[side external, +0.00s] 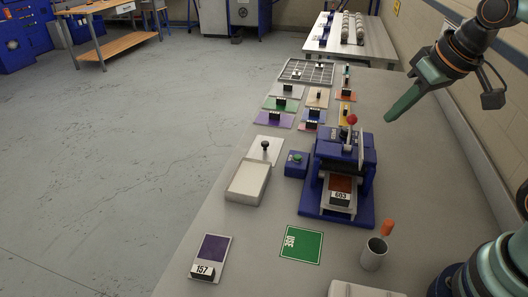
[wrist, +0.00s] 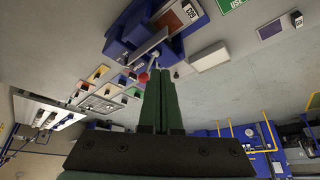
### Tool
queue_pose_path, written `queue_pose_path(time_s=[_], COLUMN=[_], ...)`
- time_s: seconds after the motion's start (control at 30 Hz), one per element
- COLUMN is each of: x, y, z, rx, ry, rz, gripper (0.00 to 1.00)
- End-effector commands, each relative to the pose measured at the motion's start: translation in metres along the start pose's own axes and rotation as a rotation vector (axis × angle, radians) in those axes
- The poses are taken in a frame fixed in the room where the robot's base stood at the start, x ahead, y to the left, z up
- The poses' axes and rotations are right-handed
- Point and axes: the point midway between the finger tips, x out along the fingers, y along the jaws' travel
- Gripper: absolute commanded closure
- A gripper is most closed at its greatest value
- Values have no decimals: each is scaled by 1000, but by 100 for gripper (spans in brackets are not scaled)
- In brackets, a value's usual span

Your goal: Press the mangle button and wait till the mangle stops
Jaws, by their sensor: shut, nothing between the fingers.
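The blue mangle (side external: 366,197) stands on the grey bench in the side external view, with a red-knobbed lever (side external: 351,119) on top. A small blue box with a green button (side external: 297,158) sits at its left side. A reddish-brown piece labelled 603 (side external: 340,190) lies at the mangle's front. My gripper (side external: 388,119) has long green fingers, shut and empty, in the air to the right of and above the mangle. In the wrist view the shut fingertips (wrist: 160,72) point toward the mangle (wrist: 118,48), near the red knob (wrist: 143,77). I cannot make out the button there.
A white tray (side external: 263,185) lies left of the mangle. A green sign (side external: 301,256), a card labelled 157 (side external: 213,248) and a grey cup (side external: 373,256) are in front. Several coloured cards and a grid rack (side external: 284,74) lie behind. A wall runs along the right.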

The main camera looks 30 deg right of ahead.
Motion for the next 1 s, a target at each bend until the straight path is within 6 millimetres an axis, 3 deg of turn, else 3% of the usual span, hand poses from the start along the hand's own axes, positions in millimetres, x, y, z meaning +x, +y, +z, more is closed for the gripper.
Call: queue_pose_path(time_s=[0.27, 0.47, 0.7, 1.0], x=[8, 25, 57, 111], y=[-11, -21, -35, -54], z=[-46, -79, -113, -140], rx=[157, 283, 431, 608], ry=[-98, -169, -251, -347], rz=[3, 18, 52, 116], gripper=[100, 100, 100, 100])
